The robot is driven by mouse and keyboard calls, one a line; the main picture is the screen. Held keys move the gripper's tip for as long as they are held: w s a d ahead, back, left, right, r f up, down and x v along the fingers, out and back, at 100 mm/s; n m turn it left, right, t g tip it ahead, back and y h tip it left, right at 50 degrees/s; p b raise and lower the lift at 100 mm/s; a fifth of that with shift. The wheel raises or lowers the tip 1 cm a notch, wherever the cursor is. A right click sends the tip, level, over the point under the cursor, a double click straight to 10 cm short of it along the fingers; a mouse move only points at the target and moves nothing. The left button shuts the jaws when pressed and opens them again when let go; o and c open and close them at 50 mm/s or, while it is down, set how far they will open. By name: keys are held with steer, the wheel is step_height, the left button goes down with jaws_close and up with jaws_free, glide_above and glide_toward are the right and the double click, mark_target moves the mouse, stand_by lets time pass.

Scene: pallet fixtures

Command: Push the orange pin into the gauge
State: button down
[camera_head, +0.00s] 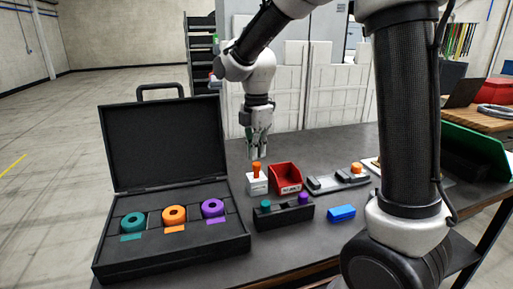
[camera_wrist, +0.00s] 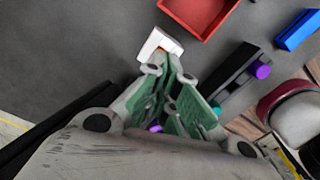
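The orange pin (camera_head: 256,170) stands upright in the top of the white gauge block (camera_head: 257,187), with its head and part of its shank showing above it. My gripper (camera_head: 259,156) points down just above the pin, its fingertips close to the pin's head; I cannot tell whether they touch. In the wrist view the green-padded fingers of my gripper (camera_wrist: 171,68) come together at their tips, with nothing seen held. The white gauge block (camera_wrist: 157,42) shows just beyond the tips, and the pin is mostly hidden behind them.
A red bin (camera_head: 287,178) stands right beside the gauge. A black rack (camera_head: 286,217) with teal and purple pins is in front. A grey fixture with an orange knob (camera_head: 357,168), a blue block (camera_head: 342,213) and an open black case (camera_head: 170,246) with coloured rings are around.

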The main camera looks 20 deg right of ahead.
steer(key=shift+f, duration=0.1)
steer(key=shift+f, duration=0.9)
steer(key=shift+s+f, duration=0.1)
steer(key=shift+f, duration=0.05)
stand_by(0.7)
step_height(320, 180, up, 8)
stand_by(0.8)
